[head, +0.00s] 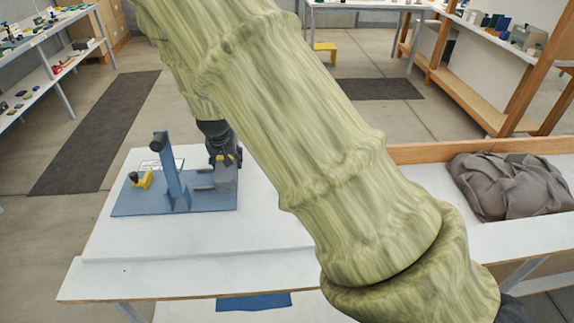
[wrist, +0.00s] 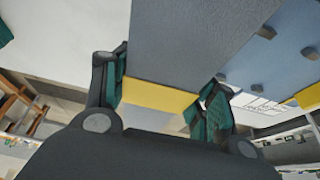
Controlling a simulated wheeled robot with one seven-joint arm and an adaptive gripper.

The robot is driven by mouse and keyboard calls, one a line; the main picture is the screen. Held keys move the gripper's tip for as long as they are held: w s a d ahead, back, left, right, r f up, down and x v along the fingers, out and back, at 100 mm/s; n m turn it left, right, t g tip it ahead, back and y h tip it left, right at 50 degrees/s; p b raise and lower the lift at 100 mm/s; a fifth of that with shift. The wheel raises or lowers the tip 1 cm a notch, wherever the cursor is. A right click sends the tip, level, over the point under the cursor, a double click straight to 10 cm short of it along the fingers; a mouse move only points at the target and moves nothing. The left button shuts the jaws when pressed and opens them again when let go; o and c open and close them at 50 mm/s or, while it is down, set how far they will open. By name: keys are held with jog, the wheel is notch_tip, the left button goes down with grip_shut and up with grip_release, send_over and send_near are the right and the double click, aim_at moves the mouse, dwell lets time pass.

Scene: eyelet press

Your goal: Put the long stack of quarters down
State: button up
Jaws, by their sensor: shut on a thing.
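My gripper (head: 224,158) points down over the right end of a blue base plate (head: 150,204) on the white table. It is shut on a grey slab-like piece (head: 224,178), which seems to be the long stack of quarters. In the wrist view the stack (wrist: 205,40) is broad and grey with a yellow band (wrist: 160,95) at the near end, between the teal pads of my gripper (wrist: 165,97). Its single layers cannot be made out. I cannot tell whether its lower edge touches the plate.
A blue post (head: 173,172) with a dark head stands on the plate, with a yellow piece (head: 143,180) left of it. Several pegs show on the blue plate (wrist: 275,60) in the wrist view. A crumpled grey cloth (head: 515,184) lies right. The table's front (head: 180,270) is clear.

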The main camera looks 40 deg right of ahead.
jog(key=s+d+p, duration=0.1)
jog(key=s+d, duration=0.1)
jog(key=d, duration=0.2)
jog(key=s+d+p, duration=0.1)
jog(key=s+d, duration=0.2)
jog(key=d, duration=0.1)
jog(key=s+d+f+p, duration=0.1)
jog(key=s+d, duration=0.1)
jog(key=d, duration=0.2)
jog(key=shift+s+d+p, duration=0.15)
jog(key=shift+s+p, duration=0.2)
jog(key=shift+d+f+p, duration=0.1)
jog(key=shift+f+p, duration=0.6)
jog(key=shift+f, duration=1.05)
jog(key=shift+f, duration=0.2)
jog(key=o, duration=1.4)
jog(key=shift+r, duration=0.25)
jog(key=b+v, duration=0.2)
jog(key=v, duration=1)
